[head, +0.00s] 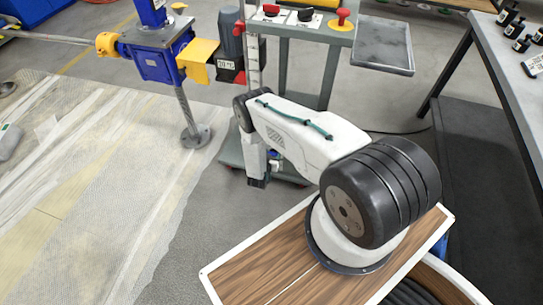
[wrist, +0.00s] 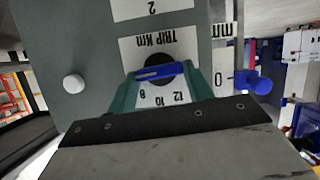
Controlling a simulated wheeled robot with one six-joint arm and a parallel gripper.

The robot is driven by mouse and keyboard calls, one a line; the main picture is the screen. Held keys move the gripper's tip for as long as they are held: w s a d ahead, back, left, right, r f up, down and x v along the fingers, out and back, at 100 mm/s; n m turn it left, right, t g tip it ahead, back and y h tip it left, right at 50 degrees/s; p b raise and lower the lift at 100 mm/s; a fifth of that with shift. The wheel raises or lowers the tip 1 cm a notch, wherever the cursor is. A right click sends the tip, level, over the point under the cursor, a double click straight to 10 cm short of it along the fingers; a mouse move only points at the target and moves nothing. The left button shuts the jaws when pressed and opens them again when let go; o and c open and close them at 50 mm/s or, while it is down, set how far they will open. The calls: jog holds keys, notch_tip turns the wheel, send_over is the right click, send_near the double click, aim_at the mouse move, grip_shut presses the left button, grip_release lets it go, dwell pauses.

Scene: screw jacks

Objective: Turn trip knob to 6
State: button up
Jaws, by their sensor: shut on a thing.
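The numbers 8, 10 and 12 show on the white scale (wrist: 160,97) between the fingers. The rest of the scale, with 6, is hidden or not readable, and I cannot tell which number the knob points at. In the head view I cannot make out my gripper or this knob.
In the head view a cart with a red mushroom button (head: 342,17) stands behind my arm.

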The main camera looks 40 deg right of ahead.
jog(key=shift+m, duration=0.4)
jog(key=o, duration=1)
jog(key=v, duration=0.7)
jog(key=shift+s+a+r, duration=0.2)
jog(key=shift+s, duration=0.15)
